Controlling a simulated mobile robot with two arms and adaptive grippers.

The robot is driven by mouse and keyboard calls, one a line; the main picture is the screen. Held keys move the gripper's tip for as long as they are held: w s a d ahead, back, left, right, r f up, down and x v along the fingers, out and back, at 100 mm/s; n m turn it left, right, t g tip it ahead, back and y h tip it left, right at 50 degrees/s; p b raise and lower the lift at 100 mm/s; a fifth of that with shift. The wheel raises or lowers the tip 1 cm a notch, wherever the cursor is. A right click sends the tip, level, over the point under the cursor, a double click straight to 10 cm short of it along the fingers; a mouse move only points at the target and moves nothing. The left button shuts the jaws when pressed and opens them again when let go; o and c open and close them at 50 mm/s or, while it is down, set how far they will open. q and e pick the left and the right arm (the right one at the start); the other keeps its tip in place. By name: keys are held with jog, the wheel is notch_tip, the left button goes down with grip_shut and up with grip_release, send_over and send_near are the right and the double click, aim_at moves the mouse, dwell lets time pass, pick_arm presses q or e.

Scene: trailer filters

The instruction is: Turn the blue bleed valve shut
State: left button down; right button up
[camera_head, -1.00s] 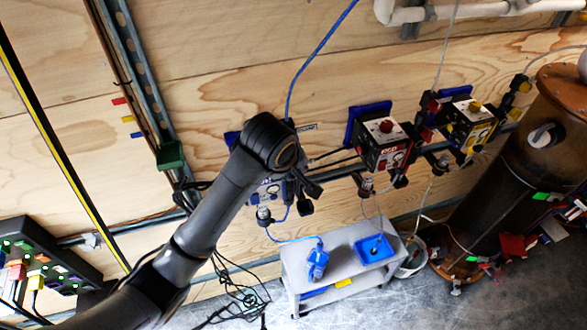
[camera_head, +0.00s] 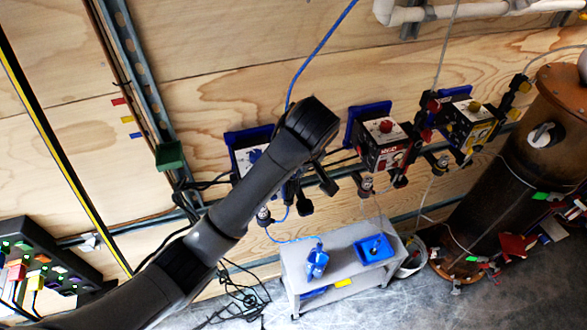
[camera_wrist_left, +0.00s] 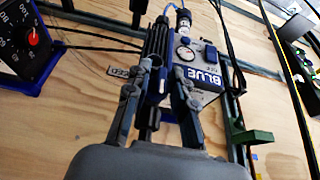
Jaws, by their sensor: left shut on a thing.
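The blue filter unit (camera_head: 243,150) hangs on the plywood wall, partly hidden behind my left arm. In the left wrist view its white face with the word BLUE (camera_wrist_left: 207,78) and a round gauge show right of my fingers. My left gripper (camera_wrist_left: 157,95) is shut on the blue bleed valve (camera_wrist_left: 164,76), a narrow handle between the fingers beside the unit. Its exact turn angle is unclear, as the fingers cover much of it. In the head view the left gripper (camera_head: 308,190) is at the unit's lower right. My right gripper is out of view.
A red filter unit (camera_head: 382,150) and a yellow one (camera_head: 468,125) hang to the right. A grey cart (camera_head: 340,270) with a blue tray (camera_head: 374,249) and blue bottle (camera_head: 317,262) stands below. A brown cylinder (camera_head: 510,180) is at the far right.

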pick_arm(q)
jog(key=shift+s+f, duration=0.1)
jog(key=shift+f, duration=0.05)
jog(key=c, duration=1.1)
grip_release()
jog(key=shift+c, duration=0.2)
